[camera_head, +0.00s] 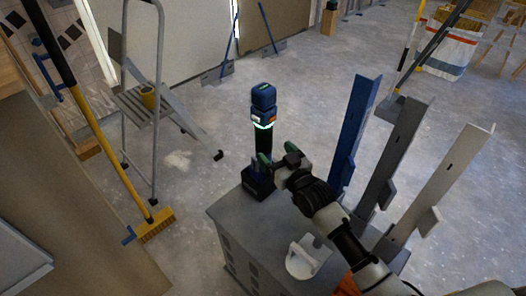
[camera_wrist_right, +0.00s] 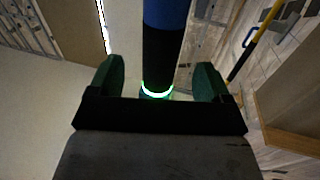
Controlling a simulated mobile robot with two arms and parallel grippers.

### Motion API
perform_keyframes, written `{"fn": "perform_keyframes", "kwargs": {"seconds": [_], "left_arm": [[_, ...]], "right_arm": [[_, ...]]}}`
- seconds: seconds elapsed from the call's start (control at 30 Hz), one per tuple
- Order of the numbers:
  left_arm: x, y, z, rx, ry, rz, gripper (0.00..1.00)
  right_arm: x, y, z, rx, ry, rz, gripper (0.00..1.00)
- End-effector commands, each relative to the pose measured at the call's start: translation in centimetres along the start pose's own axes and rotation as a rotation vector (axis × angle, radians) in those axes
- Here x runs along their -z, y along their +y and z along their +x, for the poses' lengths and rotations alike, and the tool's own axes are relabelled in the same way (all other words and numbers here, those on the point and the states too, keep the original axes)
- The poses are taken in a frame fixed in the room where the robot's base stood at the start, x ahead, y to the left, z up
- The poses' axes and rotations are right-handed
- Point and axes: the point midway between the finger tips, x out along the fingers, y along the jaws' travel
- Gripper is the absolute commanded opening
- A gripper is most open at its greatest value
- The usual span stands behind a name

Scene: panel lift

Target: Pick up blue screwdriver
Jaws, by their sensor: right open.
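The blue screwdriver (camera_head: 263,98) stands upright in a dark base (camera_head: 258,183) on top of a grey cabinet. It has a blue upper end, a lit white-green ring and a black lower part. My right gripper (camera_head: 277,155) is open, with its green fingertips close to the black lower part. In the right wrist view the screwdriver (camera_wrist_right: 164,45) shows between the two fingers of the gripper (camera_wrist_right: 159,78). I cannot tell whether either finger touches it. My left gripper is out of view.
The grey cabinet (camera_head: 235,237) also carries a white curved item (camera_head: 303,262). A blue upright bracket (camera_head: 356,125) and two grey ones stand to the right. A stepladder (camera_head: 150,105) and a yellow broom (camera_head: 155,226) stand at the left. Open concrete floor lies behind the cabinet.

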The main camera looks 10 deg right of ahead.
Motion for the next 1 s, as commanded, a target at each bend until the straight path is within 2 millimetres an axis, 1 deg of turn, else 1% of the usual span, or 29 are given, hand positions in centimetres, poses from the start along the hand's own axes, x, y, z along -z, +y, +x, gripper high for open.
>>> {"fn": "perform_keyframes", "kwargs": {"seconds": [0.03,0.23,0.4,0.5,0.6,0.8,0.87,1.0], "left_arm": [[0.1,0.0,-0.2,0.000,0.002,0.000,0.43],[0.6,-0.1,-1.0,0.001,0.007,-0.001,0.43],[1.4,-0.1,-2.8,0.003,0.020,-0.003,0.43],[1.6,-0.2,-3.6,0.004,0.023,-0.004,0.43],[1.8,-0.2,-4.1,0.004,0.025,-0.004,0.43],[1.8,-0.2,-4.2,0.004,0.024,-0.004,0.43],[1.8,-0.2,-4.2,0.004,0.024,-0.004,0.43],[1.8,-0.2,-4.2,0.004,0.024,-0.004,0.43]], "right_arm": [[0.0,0.0,0.7,0.001,0.002,0.001,0.79],[0.0,-0.1,2.2,0.000,0.001,0.000,0.79],[0.1,-0.2,4.8,0.000,0.002,-0.001,0.79],[0.1,-0.2,6.0,0.001,0.001,-0.001,0.79],[0.1,-0.2,6.5,0.001,0.000,-0.001,0.79],[0.2,-0.2,6.5,0.001,0.000,-0.001,0.79],[0.2,-0.2,6.5,0.001,0.000,-0.001,0.71],[0.1,-0.2,6.5,0.000,0.000,-0.001,0.50]]}}
